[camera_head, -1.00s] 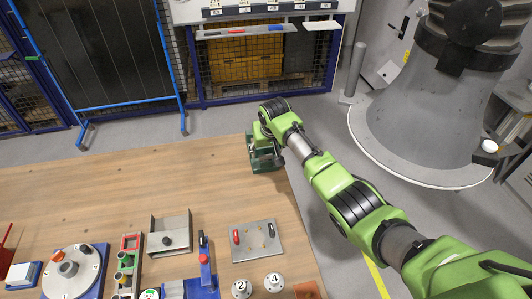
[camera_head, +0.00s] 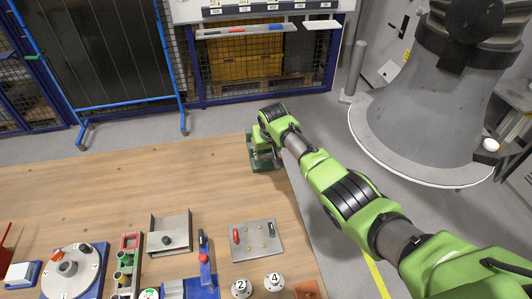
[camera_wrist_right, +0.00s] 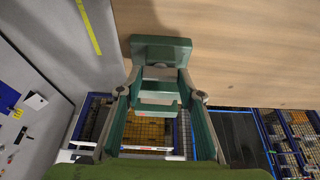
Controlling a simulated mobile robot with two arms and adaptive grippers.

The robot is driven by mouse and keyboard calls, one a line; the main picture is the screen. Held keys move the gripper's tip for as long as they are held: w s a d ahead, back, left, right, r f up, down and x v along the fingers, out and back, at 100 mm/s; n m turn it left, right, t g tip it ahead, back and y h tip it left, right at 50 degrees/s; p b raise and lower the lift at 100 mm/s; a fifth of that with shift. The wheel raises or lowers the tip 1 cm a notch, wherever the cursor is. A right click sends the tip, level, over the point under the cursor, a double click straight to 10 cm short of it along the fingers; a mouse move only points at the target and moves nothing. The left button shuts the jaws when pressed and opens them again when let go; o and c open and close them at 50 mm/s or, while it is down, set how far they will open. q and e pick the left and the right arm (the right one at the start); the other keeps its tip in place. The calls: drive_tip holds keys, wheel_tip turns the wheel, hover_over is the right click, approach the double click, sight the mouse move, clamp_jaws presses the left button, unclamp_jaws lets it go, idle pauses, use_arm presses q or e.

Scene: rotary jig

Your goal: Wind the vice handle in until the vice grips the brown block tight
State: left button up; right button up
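The green vice (camera_head: 264,163) stands at the table's far right corner, partly hidden under my right gripper (camera_head: 266,141). In the right wrist view the vice (camera_wrist_right: 160,48) shows its flat green part, with paler grey and green parts nearer the camera. The two fingers of my right gripper (camera_wrist_right: 160,78) stand apart, one on each side of these parts. Whether a fingertip touches the vice handle I cannot tell. The handle and the brown block cannot be made out in either view. My left gripper is not in view.
The wooden table (camera_head: 110,200) is clear to the left of the vice. A grey plate with a red handle (camera_head: 257,241), a metal bracket (camera_head: 170,233), numbered discs (camera_head: 274,282) and a rotary dial (camera_head: 74,272) lie nearer. Floor lies beyond the table's right edge.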

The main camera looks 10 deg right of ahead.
drive_tip(key=shift+m, duration=0.3)
drive_tip(key=shift+a+f+m+h, duration=0.1)
drive_tip(key=shift+m+h, duration=0.2)
drive_tip(key=shift+m, duration=0.3)
drive_tip(key=shift+m+h+b, duration=0.3)
drive_tip(key=shift+m+b, duration=0.35)
drive_tip(key=shift+m, duration=0.15)
drive_tip(key=m+h+b, duration=0.1)
drive_tip(key=m+b, duration=0.1)
drive_tip(key=b, duration=0.2)
drive_tip(key=m+g+h+b, duration=0.1)
drive_tip(key=m+b, duration=0.2)
drive_tip(key=b, duration=0.1)
drive_tip(key=shift+w+a+f+m, duration=0.1)
drive_tip(key=shift+a+f+m, duration=0.1)
drive_tip(key=shift+m, duration=0.1)
drive_tip(key=shift+r+m+g+b, duration=0.3)
drive_tip(key=shift+m+b, duration=0.2)
drive_tip(key=shift+b, duration=0.8)
drive_tip(key=o, duration=1.1)
drive_tip(key=shift+r, duration=0.1)
